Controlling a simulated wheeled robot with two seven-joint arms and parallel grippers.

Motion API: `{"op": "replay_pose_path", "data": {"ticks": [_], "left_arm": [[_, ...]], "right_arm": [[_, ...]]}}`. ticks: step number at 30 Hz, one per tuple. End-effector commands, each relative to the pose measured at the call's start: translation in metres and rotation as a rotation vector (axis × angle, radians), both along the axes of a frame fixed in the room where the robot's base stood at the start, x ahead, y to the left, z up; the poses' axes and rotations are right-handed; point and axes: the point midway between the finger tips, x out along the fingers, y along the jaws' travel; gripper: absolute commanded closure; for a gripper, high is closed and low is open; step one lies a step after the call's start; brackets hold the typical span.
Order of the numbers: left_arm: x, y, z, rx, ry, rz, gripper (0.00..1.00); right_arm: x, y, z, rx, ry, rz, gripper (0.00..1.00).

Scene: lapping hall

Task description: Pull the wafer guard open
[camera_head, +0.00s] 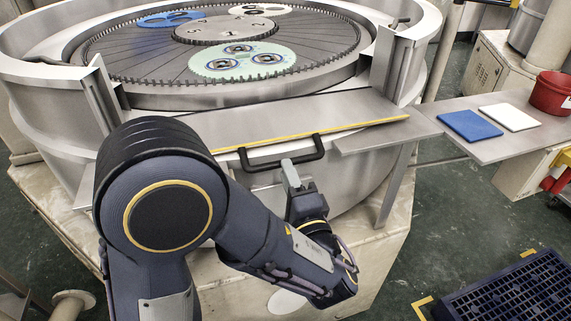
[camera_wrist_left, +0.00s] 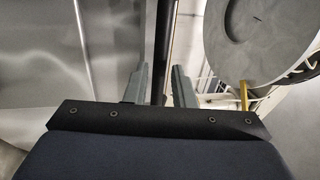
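The wafer guard (camera_head: 300,118) is a flat steel panel with a yellow front edge, in front of the round lapping machine in the head view. It looks shut across the front. Its black bar handle (camera_head: 255,164) sticks out below the yellow edge. My left gripper (camera_head: 291,172) is at the right half of the handle, fingers pointing up at it. In the left wrist view its two grey fingers (camera_wrist_left: 159,87) stand apart, with the black handle bar (camera_wrist_left: 162,45) seen between them. A gap shows beside the left finger. My right gripper is not in view.
The toothed table holds a green carrier (camera_head: 242,60) with several wafers. At right, a steel shelf (camera_head: 480,148) carries a blue pad (camera_head: 470,125), a white pad (camera_head: 509,117) and a red tub (camera_head: 551,93). A dark slatted platform (camera_head: 515,292) lies lower right.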

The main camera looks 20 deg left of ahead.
Motion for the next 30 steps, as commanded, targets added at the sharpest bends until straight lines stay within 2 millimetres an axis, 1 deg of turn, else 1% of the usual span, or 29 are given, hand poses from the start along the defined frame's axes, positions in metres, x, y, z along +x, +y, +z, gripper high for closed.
{"op": "replay_pose_path", "data": {"ticks": [3,6,14,15,20,27,29,30], "left_arm": [[0.011,0.008,0.004,-0.002,0.000,0.002,0.77],[0.016,0.012,0.004,-0.001,0.001,0.002,0.77],[0.018,0.012,0.004,-0.001,0.001,0.000,0.77],[0.018,0.012,0.004,-0.001,0.001,0.000,0.80],[0.018,0.012,0.004,-0.001,0.002,0.001,1.00],[0.017,0.012,0.004,-0.002,0.002,0.001,1.00],[0.017,0.012,0.011,-0.012,0.012,0.002,1.00],[0.017,0.013,0.018,-0.027,0.025,0.003,1.00]], "right_arm": [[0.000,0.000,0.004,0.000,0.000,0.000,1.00],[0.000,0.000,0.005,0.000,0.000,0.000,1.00],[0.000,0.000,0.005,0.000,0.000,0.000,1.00],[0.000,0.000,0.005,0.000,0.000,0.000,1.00],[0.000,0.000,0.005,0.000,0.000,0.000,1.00],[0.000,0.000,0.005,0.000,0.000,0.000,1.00],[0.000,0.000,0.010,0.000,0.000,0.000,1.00],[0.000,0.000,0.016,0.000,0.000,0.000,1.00]]}}
